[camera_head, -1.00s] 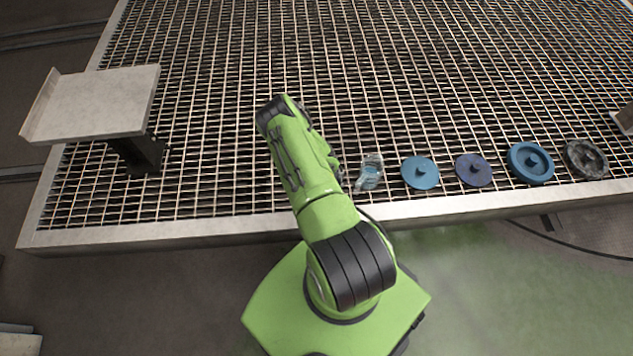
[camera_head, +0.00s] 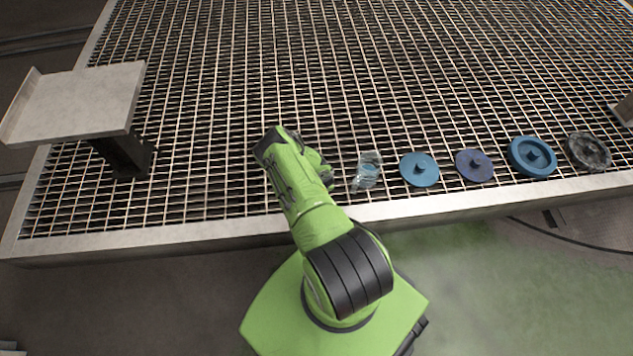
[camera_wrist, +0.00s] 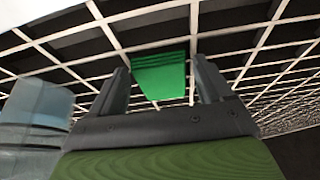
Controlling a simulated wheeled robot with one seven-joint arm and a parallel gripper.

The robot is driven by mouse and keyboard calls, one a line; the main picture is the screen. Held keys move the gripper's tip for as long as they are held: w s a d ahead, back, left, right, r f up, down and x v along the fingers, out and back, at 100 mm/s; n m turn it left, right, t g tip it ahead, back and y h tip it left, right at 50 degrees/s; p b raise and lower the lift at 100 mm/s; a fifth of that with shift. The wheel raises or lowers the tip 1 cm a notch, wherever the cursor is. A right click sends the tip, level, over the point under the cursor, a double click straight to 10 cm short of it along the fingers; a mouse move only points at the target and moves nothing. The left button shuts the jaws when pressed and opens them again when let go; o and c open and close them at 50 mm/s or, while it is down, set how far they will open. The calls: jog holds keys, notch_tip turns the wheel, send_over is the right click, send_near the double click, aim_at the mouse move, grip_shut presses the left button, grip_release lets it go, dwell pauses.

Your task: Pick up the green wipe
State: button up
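The green wipe (camera_wrist: 161,76) shows in the wrist view as a bright green folded piece on the grating, just ahead of and between my fingers. My gripper (camera_wrist: 160,85) is open, with its two dark fingers apart to the left and right of the wipe. I cannot tell whether the fingers touch it. In the head view my green arm (camera_head: 300,190) reaches over the near edge of the grating. It hides the wipe and the gripper fingers there.
A clear, bluish item (camera_head: 367,170) lies just right of my arm. To its right are a light blue disc (camera_head: 420,169), a dark blue disc (camera_head: 474,165), a blue wheel (camera_head: 532,157) and a grey wheel (camera_head: 587,152). A raised metal shelf (camera_head: 75,102) stands at left. The grating (camera_head: 330,60) beyond is clear.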

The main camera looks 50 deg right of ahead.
jog(key=c, duration=0.7)
notch_tip(320, 180, up, 10)
jog(key=p, duration=0.4)
jog(key=shift+c, duration=0.2)
